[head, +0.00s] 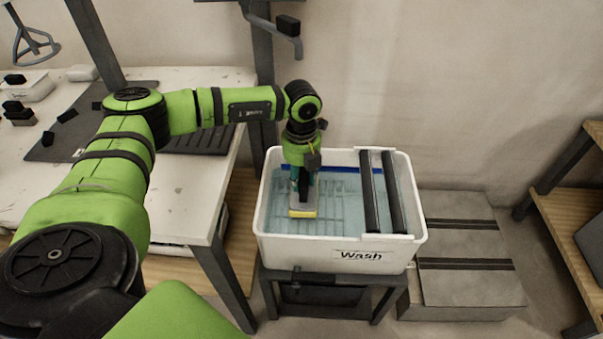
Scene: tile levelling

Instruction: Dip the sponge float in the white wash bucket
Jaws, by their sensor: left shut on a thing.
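The white wash bucket (330,248), marked "Wash", stands at the centre on a low dark stand. Pale blue water (342,208) fills much of it, and two dark rollers cross its right side. My left gripper (304,192) points down over the left half of the bucket, shut on the sponge float. The sponge float (303,211) has a pale top and a yellow sponge edge below. It is inside the bucket's outline, at or near the water; I cannot tell whether it touches. My right gripper is not in view.
A white table (185,195) with a dark mat (75,135) and small items stands at the left. Grey slabs (468,285) lie on the floor right of the bucket. A wooden shelf (570,215) is at the far right. A wall stands behind.

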